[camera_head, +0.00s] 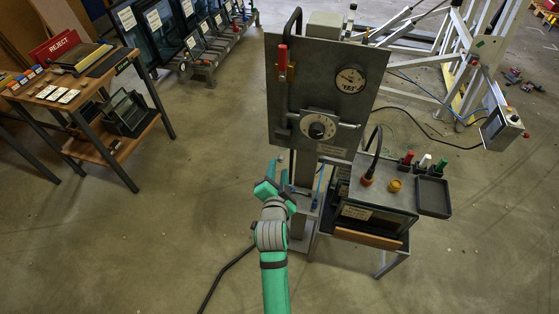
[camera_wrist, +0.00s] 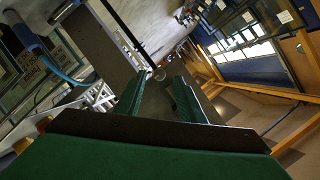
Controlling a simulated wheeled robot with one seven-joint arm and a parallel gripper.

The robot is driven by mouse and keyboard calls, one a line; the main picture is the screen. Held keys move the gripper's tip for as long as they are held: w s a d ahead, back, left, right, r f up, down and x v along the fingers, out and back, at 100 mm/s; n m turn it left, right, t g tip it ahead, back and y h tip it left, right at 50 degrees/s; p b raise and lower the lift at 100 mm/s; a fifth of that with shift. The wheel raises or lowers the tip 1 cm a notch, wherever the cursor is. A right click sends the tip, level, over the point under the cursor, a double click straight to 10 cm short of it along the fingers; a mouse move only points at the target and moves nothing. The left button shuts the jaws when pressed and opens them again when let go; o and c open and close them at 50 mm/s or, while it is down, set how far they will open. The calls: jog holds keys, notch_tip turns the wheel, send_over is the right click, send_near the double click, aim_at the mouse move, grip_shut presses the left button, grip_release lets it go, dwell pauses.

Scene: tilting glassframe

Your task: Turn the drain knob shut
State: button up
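The grey test panel (camera_head: 290,110) stands upright on a column in the middle of the head view. I cannot tell which fitting is the drain knob. My gripper (camera_head: 277,172) is below the panel, left of the column. In the wrist view its two green fingers (camera_wrist: 158,92) stand apart with nothing held between them. A small round metal end (camera_wrist: 159,74) shows beyond the fingertips; I cannot tell what it belongs to.
A grey box (camera_head: 375,190) with an orange knob (camera_head: 394,185) and a black tray (camera_head: 433,196) stands right of the column. A workbench (camera_head: 75,90) with a reject sign is at the left. A white frame (camera_head: 450,50) is behind. The front floor is clear except for a cable.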

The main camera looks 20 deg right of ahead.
aim_at(279, 161)
jog(key=x, duration=0.5)
jog(key=shift+w+d+f, duration=0.15)
jog(key=shift+w, duration=0.15)
grip_shut()
